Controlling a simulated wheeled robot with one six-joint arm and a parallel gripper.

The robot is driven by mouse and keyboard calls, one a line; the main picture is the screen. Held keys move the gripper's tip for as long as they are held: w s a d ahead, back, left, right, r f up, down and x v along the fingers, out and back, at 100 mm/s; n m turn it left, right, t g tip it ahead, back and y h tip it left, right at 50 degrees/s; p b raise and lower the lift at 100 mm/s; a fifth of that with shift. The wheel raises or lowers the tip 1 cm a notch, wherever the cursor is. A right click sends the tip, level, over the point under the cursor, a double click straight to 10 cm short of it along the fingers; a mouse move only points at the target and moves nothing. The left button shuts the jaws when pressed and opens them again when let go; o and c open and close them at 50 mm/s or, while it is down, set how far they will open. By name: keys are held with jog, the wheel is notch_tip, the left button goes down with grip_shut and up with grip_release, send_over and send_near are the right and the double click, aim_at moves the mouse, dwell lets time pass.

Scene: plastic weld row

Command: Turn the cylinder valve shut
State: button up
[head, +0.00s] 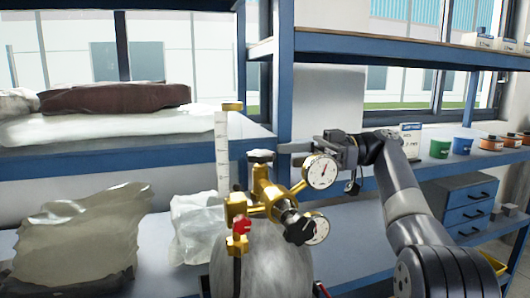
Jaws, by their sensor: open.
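The gas cylinder (262,265) stands at the bottom centre with a brass valve (262,183) on top. A dark valve knob (261,156) caps the valve. A brass regulator with an upper gauge (321,172), a lower gauge (319,231) and a black knob (298,227) sits to the right. A small red knob (242,226) is at the lower left. My gripper (291,154) is open and empty, level with the valve knob and just right of it, its fingers pointing left. Whether a finger touches the knob cannot be told. The upper gauge partly covers the space below the gripper.
Blue shelving stands behind, with an upright post (282,70) close behind the gripper. Clear plastic bags (80,235) lie at left.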

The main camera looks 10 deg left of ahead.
aim_at(251, 152)
jog(key=p+x, duration=0.1)
jog(key=x, duration=0.8)
jog(key=shift+s+a, duration=0.1)
jog(key=shift+a, duration=0.2)
jog(key=c, duration=1)
jog(key=shift+o, duration=0.2)
jog(key=b, duration=0.1)
jog(key=m+t+b, duration=0.1)
jog(key=shift+f+t+y+b, duration=0.25)
jog(key=shift+t+y+b, duration=0.05)
jog(key=t+b, duration=0.1)
jog(key=m+t+b, duration=0.2)
jog(key=b, duration=0.1)
jog(key=shift+w+t+y, duration=0.25)
jog(key=shift+t+y, duration=0.05)
jog(key=shift+y, duration=0.1)
jog(key=shift+w+r+m+t+b, duration=0.15)
jog(key=shift+r+m+t+b, duration=0.1)
jog(key=shift+m+t+b, duration=0.5)
jog(key=shift+t, duration=0.25)
